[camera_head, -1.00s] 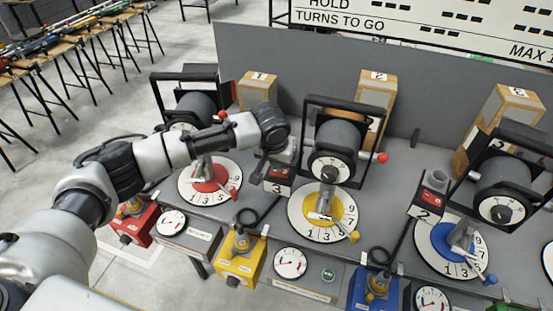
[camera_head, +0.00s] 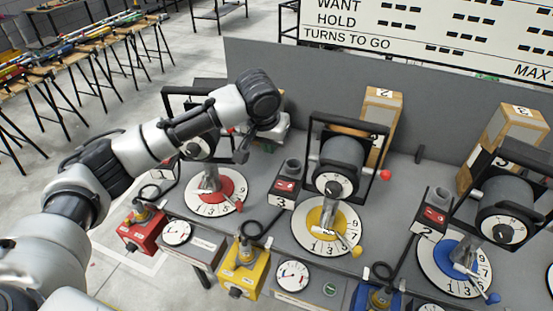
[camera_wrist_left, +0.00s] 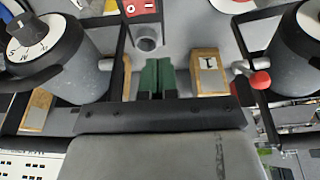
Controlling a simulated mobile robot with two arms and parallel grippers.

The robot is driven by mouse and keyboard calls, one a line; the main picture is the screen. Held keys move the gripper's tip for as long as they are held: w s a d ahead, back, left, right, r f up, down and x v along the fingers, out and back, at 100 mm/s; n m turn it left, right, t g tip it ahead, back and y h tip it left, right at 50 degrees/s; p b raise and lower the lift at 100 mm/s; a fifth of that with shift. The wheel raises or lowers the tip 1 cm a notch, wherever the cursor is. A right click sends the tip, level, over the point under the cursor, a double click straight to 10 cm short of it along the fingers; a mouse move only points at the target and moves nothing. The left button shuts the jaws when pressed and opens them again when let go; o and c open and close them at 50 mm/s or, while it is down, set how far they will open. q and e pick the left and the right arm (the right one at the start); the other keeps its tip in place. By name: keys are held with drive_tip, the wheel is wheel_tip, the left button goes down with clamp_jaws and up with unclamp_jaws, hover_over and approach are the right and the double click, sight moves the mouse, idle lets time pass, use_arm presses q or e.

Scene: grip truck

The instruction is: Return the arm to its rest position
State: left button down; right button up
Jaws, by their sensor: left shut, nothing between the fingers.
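My left arm (camera_head: 150,145) reaches in from the left, over the leftmost station of the grey bench. Its left gripper (camera_head: 241,154) hangs down from the wrist in the head view, partly hidden by it, above the bench top between the red and yellow dials. In the left wrist view, the green fingertips (camera_wrist_left: 157,74) are side by side, shut and empty. They lie in the gap between a grey cup (camera_wrist_left: 147,40) and a wooden block marked 1 (camera_wrist_left: 209,70), with no clear contact. My right gripper is not in view.
Black-framed drums stand behind the red dial (camera_head: 213,193), yellow dial (camera_head: 325,226) and blue dial (camera_head: 455,262). A frame with a red knob (camera_wrist_left: 260,83) is close on the right in the wrist view. Open floor (camera_head: 105,215) lies left of the bench.

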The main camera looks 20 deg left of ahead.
use_arm(q)
drive_tip(key=shift+v, duration=0.85)
drive_tip(key=shift+a+f, duration=0.1)
